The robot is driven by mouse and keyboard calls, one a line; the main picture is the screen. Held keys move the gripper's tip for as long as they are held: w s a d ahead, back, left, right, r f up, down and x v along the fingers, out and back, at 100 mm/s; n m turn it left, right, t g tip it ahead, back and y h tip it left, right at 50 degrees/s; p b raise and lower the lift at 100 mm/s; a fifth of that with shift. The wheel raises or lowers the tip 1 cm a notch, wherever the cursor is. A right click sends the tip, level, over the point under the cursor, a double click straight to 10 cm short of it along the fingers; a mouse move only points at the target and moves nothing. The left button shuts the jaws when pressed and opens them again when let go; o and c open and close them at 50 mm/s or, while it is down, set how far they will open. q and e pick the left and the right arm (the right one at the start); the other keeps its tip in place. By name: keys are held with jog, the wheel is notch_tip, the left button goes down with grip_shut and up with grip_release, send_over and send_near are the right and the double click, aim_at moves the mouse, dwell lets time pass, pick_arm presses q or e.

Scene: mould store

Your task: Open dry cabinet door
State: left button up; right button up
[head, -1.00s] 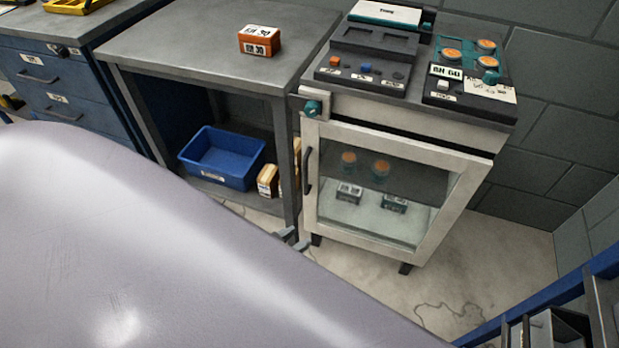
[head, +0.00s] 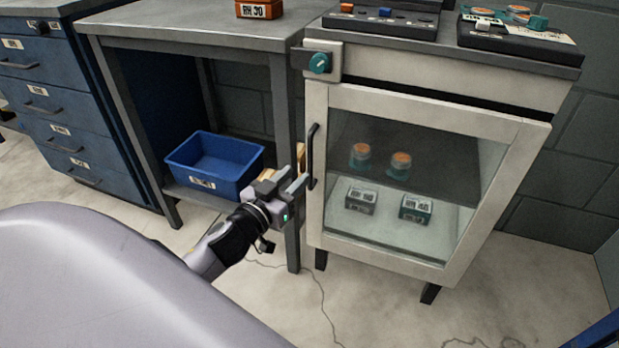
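The dry cabinet (head: 560,90) is off-white with a glass-fronted door (head: 480,235), which is shut. A black vertical handle (head: 312,157) runs along the door's left edge. A teal knob (head: 320,63) sits on a pale block at the cabinet's upper left corner. My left gripper (head: 301,171) is just left of the handle, around the handle's lower half in the picture. Its fingers look apart with nothing between them. I cannot tell whether a fingertip touches the handle. My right gripper is not in view.
Behind the glass stand two orange-topped jars (head: 380,160) and two small labelled boxes (head: 388,204). A grey bench (head: 190,30) with a blue bin (head: 215,165) on its lower shelf stands close left of the cabinet. The floor (head: 370,300) before the door is clear apart from a thin dark line.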

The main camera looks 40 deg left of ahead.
aim_at(309, 163)
pick_arm(q)
jog(key=shift+w+a, duration=0.15)
jog(key=shift+w, duration=0.55)
jog(key=shift+w+a+b, duration=0.1)
jog(key=shift+w+b, duration=0.65)
jog(key=shift+w, duration=2.25)
grip_shut()
